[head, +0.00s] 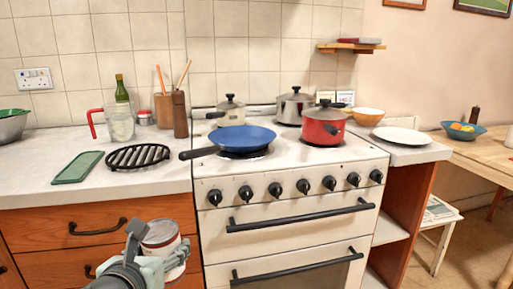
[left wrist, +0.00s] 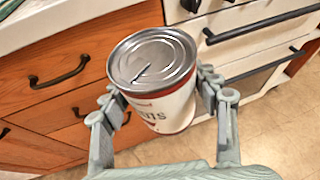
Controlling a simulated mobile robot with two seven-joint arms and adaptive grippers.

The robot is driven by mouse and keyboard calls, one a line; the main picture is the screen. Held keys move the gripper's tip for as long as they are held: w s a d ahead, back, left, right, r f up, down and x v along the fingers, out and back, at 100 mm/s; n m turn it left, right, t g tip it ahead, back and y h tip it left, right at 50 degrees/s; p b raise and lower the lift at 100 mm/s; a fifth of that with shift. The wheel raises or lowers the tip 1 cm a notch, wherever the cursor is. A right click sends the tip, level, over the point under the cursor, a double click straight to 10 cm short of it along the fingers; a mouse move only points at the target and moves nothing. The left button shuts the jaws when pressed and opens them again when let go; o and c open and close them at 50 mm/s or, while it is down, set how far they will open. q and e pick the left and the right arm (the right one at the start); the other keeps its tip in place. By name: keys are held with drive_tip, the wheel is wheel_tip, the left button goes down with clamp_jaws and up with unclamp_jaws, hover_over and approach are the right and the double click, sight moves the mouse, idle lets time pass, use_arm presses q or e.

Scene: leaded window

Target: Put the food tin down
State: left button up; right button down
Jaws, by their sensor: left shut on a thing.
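The food tin (head: 160,236) is a cylinder with a pale and red label and a silver lid. My left gripper (head: 150,250) is shut on it, in front of the wooden drawers and below the counter top. In the left wrist view the tin (left wrist: 155,85) stands between the two fingers of my left gripper (left wrist: 164,105), its ring-pull lid facing the camera. The tin is clear of any surface and the floor shows below it. My right gripper is not in view.
The counter (head: 40,180) holds a black trivet (head: 138,156), a green board (head: 77,167), a glass jug (head: 120,125) and a utensil pot (head: 163,110). Its front strip is bare. The cooker (head: 285,185) carries a blue frying pan (head: 245,136) and several pots. A white plate (head: 402,136) lies right of it.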

use_arm(q)
drive_tip(key=s+f, duration=0.5)
drive_tip(key=f, duration=0.6)
drive_tip(key=shift+f, duration=0.35)
